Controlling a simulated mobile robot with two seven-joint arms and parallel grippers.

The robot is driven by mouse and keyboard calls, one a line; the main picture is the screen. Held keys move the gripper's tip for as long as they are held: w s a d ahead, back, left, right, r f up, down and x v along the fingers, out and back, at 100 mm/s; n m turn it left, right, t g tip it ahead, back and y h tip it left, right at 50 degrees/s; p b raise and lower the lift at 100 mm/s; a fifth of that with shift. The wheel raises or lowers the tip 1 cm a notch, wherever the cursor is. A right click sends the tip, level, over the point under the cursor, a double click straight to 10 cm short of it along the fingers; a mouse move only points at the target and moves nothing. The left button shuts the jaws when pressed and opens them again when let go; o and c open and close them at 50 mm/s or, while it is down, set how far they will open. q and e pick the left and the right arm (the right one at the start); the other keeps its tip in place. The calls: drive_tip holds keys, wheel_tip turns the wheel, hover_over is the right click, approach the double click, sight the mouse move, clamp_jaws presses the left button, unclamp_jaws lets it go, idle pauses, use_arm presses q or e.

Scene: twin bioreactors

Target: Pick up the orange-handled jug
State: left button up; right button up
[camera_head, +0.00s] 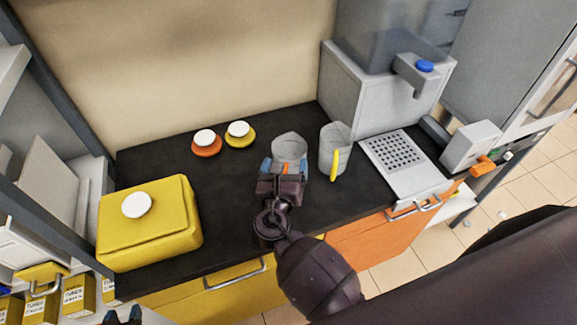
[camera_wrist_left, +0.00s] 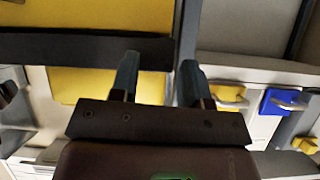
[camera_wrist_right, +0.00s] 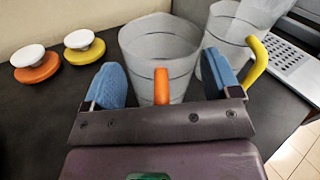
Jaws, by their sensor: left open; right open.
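The orange-handled jug (camera_head: 290,147) is a clear, grey-tinted jug standing upright on the dark counter. Its orange handle (camera_wrist_right: 161,86) faces my right gripper. My right gripper (camera_wrist_right: 162,85) is open, with its blue fingers on either side of the orange handle; whether they touch the jug I cannot tell. It also shows in the head view (camera_head: 286,168) in front of the jug. A similar jug with a yellow handle (camera_head: 334,150) stands just to the right. My left gripper (camera_wrist_left: 154,75) is open and empty, low at the left; its fingertips barely show at the bottom of the head view.
An orange lid (camera_head: 206,147) and a yellow lid (camera_head: 239,136) with white knobs lie behind left. A yellow box (camera_head: 150,225) stands on the counter (camera_head: 225,200) at left. A grey dispenser (camera_head: 385,90) with a perforated drip tray (camera_head: 398,152) stands at right.

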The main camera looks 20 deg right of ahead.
drive_tip(key=shift+c, duration=0.3)
clamp_jaws()
